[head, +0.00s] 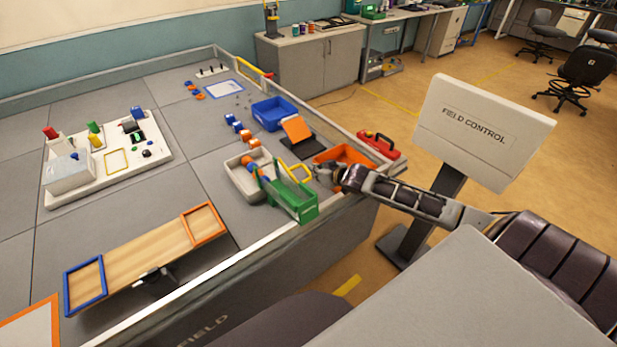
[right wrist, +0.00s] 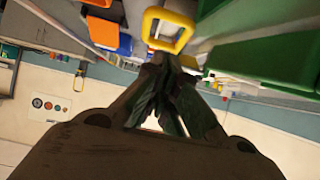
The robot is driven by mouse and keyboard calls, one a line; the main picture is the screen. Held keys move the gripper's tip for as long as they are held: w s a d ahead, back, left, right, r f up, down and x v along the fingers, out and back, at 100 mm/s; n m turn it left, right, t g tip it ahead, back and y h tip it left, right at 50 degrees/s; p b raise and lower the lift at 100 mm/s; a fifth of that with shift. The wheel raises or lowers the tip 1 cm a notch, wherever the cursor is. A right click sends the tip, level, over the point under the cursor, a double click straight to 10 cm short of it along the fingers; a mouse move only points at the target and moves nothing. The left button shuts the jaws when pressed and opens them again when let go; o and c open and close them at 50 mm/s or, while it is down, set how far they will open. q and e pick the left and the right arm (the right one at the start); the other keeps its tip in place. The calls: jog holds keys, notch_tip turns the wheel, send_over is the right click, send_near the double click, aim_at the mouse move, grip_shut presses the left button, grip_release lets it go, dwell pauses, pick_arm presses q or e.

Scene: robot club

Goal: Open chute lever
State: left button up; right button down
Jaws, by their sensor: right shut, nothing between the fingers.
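The green chute (head: 292,200) stands near the front edge of the field table, with a yellow lever (head: 303,171) shaped like a loop at its top. In the right wrist view the yellow lever (right wrist: 151,24) shows just beyond my fingertips, and the green chute (right wrist: 265,58) fills the right side. My right gripper (head: 320,171) is beside the lever, on its right in the head view. Its fingers (right wrist: 172,62) are shut with nothing between them. I cannot tell whether they touch the lever. My left gripper is out of view.
A light tray (head: 233,176) with orange and blue pieces is left of the chute. An orange bin (head: 352,153) is behind my right gripper, and a blue bin (head: 268,118) farther back. The table's raised rim (head: 240,270) runs along the front. The field control sign (head: 480,130) stands right.

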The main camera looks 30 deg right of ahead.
aim_at(307, 181)
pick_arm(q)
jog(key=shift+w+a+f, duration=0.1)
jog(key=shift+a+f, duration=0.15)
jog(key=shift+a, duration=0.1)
pick_arm(e)
jog(key=w+f, duration=0.4)
jog(key=f, duration=0.2)
jog(key=shift+w+a, duration=0.2)
dwell(0.5)
jog(key=shift+w+f, duration=0.1)
jog(key=shift+f, duration=1.65)
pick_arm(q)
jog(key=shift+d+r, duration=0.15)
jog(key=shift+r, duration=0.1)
pick_arm(e)
jog(key=shift+r, duration=0.15)
